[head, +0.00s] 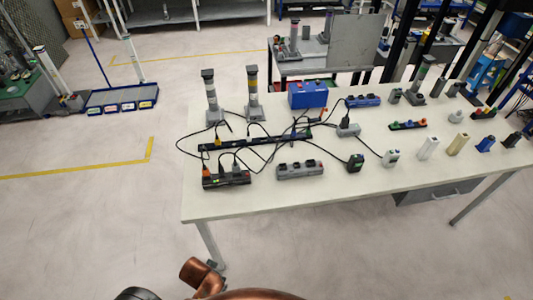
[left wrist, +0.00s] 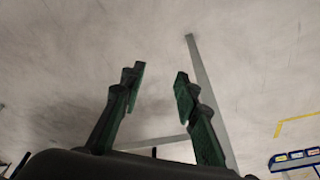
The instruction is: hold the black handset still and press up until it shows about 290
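A small black handset (head: 355,162), its cord attached, is near the front edge of the table, right of the grey socket block. Its readout is too small to read. My left gripper (left wrist: 160,82) shows in the left wrist view with its two fingers apart and nothing between them. It is over bare floor, away from the handset, which is not in that view. Neither gripper shows in the head view, and my right gripper is in no view.
The pale table (head: 275,204) also holds a light handset (head: 391,158), a grey socket block (head: 300,170), a black power strip (head: 227,178), a blue box (head: 307,94) and loose cables. Several upright devices line the right side. The floor before the table is clear.

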